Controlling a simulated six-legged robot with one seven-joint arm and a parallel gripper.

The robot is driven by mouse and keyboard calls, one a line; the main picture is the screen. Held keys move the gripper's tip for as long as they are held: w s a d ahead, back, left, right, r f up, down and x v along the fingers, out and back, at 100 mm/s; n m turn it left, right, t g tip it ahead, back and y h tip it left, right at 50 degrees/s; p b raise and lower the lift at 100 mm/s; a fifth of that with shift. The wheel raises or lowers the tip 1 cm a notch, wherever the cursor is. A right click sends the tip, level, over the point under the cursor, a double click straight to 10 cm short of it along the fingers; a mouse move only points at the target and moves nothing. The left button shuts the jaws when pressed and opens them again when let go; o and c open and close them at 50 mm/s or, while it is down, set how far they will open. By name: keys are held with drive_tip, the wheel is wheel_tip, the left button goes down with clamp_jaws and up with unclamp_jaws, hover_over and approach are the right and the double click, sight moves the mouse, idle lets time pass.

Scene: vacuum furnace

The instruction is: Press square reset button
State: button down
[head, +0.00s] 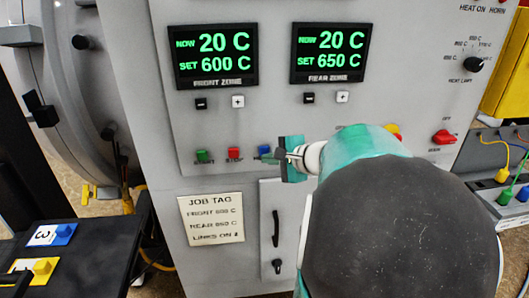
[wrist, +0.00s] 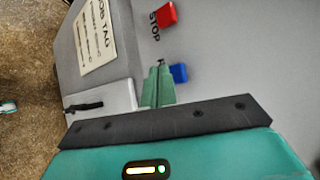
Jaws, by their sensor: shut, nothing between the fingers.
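The square blue reset button (head: 264,150) is on the grey furnace panel, right of a green button (head: 203,155) and a red button (head: 235,153). In the wrist view the blue button (wrist: 179,73) stands out from the panel, just right of my gripper's fingertips (wrist: 158,90). The fingers are shut together with nothing between them. I cannot tell whether a fingertip touches the button. The label beside it is mostly hidden.
Two displays, front zone (head: 212,55) and rear zone (head: 331,53), sit above with small plus and minus buttons. The red stop button (wrist: 166,14) is close by. A red switch (head: 444,137) is further right. A job tag (head: 211,218) and a door handle (head: 276,228) are below.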

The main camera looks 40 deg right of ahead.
idle(0.5)
drive_tip(key=shift+w+d, duration=0.2)
drive_tip(key=shift+w, duration=0.15)
drive_tip(key=shift+w+d, duration=0.3)
drive_tip(key=shift+w, duration=0.05)
idle(0.7)
idle(0.4)
drive_tip(key=shift+s+a, duration=0.5)
drive_tip(key=shift+s, duration=0.2)
drive_tip(key=shift+s+a, duration=0.75)
drive_tip(key=shift+s, duration=0.3)
drive_tip(key=shift+s+a, duration=0.7)
drive_tip(key=shift+s, duration=0.35)
